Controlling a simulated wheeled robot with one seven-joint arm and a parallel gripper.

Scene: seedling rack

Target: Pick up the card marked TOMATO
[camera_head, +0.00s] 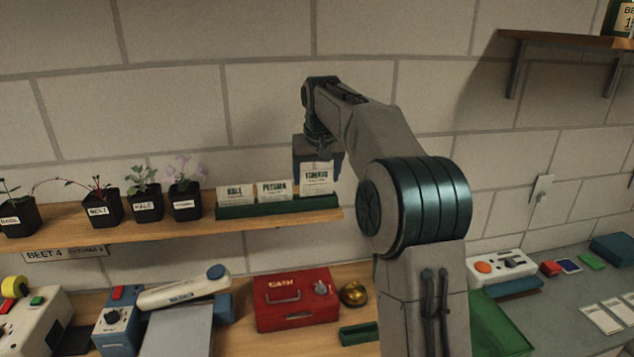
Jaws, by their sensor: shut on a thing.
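The card marked TOMATO (317,180) is white and stands at the right end of the green card holder (277,210) on the wooden shelf. My gripper (318,163) points down from above and is shut on the upper part of this card. The card's top sits higher than the other cards; whether its lower edge is still in the holder's slot is hard to tell. To its left in the same holder stand a card that seems to read PETUNIA (274,191) and one that seems to read KALE (236,196).
Several potted seedlings (142,202) stand left of the holder on the shelf. Below are a red cash box (296,299), a brass bell (354,293), a scale (180,325) and a card reader (501,266). A wall shelf (570,39) is at the upper right.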

